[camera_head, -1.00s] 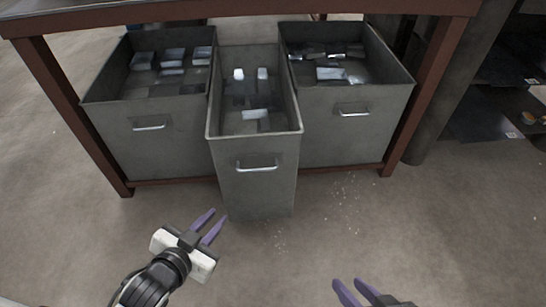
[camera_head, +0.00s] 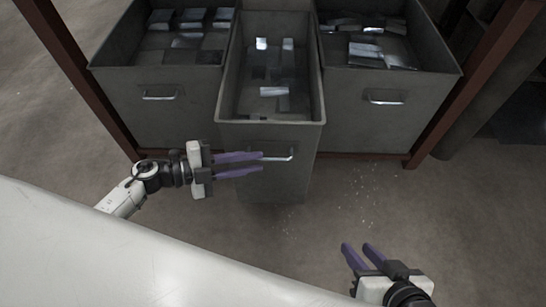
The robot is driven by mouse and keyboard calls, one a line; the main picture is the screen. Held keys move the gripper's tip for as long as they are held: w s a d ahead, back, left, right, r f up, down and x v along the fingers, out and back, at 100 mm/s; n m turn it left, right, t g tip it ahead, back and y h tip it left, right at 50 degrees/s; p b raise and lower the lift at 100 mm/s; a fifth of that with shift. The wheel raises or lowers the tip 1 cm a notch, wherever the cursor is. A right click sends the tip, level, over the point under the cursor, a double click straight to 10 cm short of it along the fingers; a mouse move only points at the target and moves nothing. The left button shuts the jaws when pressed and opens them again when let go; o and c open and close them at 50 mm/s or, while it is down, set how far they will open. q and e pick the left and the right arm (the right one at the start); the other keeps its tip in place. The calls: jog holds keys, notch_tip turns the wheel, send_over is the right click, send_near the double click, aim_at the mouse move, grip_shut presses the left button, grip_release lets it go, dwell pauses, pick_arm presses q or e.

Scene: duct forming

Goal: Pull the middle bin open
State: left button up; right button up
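The middle bin (camera_head: 269,137) is a narrow grey metal bin. It stands further forward than the bins on either side, and its open top shows several metal pieces inside. A silvery handle (camera_head: 283,158) is on its front; the handle's left part is hidden behind my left gripper's fingers. My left gripper (camera_head: 262,164) comes in from the left at the handle, its purple fingers slightly apart, one above the other. I cannot tell whether they touch the handle. My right gripper (camera_head: 359,246) is open and empty, low on the right, apart from the bin.
A left bin (camera_head: 178,120) and a right bin (camera_head: 375,125), both wider and holding metal pieces, flank the middle bin. Red-brown frame legs (camera_head: 470,85) stand outside them.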

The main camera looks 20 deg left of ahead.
aim_at(270, 160)
pick_arm(q)
jog(key=b+x, duration=0.1)
jog(key=x, duration=0.5)
jog(key=shift+w, duration=0.1)
grip_shut()
jog(key=shift+d+r, duration=0.1)
